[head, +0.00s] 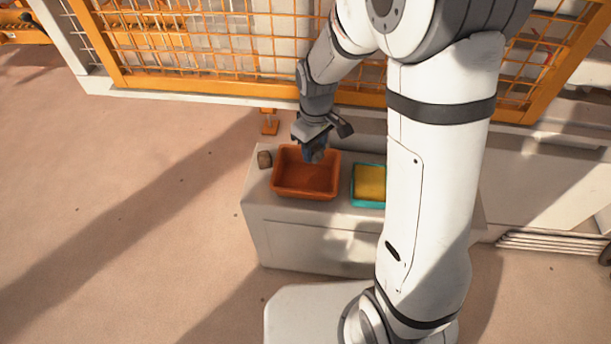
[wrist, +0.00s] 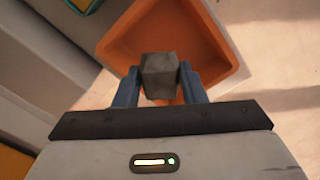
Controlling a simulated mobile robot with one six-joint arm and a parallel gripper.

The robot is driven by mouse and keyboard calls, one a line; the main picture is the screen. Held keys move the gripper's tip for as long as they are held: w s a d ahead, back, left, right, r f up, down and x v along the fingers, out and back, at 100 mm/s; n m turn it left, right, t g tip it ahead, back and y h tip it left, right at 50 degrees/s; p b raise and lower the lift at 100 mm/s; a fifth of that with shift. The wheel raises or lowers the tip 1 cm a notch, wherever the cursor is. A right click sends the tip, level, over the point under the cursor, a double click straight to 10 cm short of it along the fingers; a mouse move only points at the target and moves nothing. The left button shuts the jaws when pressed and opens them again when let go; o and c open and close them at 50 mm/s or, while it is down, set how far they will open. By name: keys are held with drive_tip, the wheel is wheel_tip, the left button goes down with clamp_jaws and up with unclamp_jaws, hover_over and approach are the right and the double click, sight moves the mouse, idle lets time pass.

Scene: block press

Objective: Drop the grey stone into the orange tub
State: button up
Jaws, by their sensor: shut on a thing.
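The grey stone (wrist: 160,72) shows as a grey block between the two blue fingers of my gripper (wrist: 158,86) in the wrist view. My gripper is shut on it. In the head view my gripper (head: 314,153) is over the back right part of the orange tub (head: 305,194), and I cannot make out the stone there. The tub is open and its visible floor looks empty. In the wrist view the tub (wrist: 222,80) lies below and beyond the stone, with the stone apart from the far walls.
A teal tray (head: 353,190) with a yellow inside stands right of the tub, partly behind my arm. An orange mesh fence (head: 200,82) runs behind the bench.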

drive_tip(key=b, duration=0.4)
hover_over(314, 179)
drive_tip(key=shift+f, duration=2.8)
drive_tip(key=shift+r, duration=0.1)
drive_tip(key=o, duration=1.1)
wheel_tip(314, 179, up, 8)
drive_tip(key=p, duration=0.2)
drive_tip(key=shift+p, duration=0.3)
